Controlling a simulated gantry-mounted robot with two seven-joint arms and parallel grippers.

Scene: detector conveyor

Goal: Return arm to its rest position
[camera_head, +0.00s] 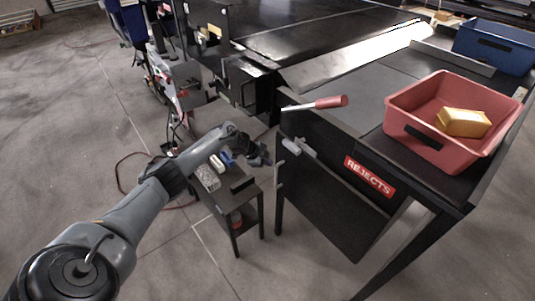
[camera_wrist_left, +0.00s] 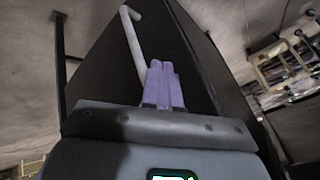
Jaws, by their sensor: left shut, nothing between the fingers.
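My left arm reaches in from the lower left in the head view. Its gripper (camera_head: 262,158) hangs near the small black side table, left of the rejects table's dark side. In the left wrist view the two pale purple fingers (camera_wrist_left: 163,82) are together, with nothing between them. A dark panel (camera_wrist_left: 105,65) fills the view behind them, and a pale bent bar (camera_wrist_left: 134,35) shows beside the fingertips. I cannot tell whether the fingers touch either. My right gripper is in neither view.
The small side table (camera_head: 243,212) holds several small items. A red-handled lever (camera_head: 330,102) sticks out above the gripper. A red bin (camera_head: 420,148) with a yellow package (camera_head: 464,122) stands on the rejects table (camera_head: 362,118). A blue bin (camera_head: 497,46) stands behind.

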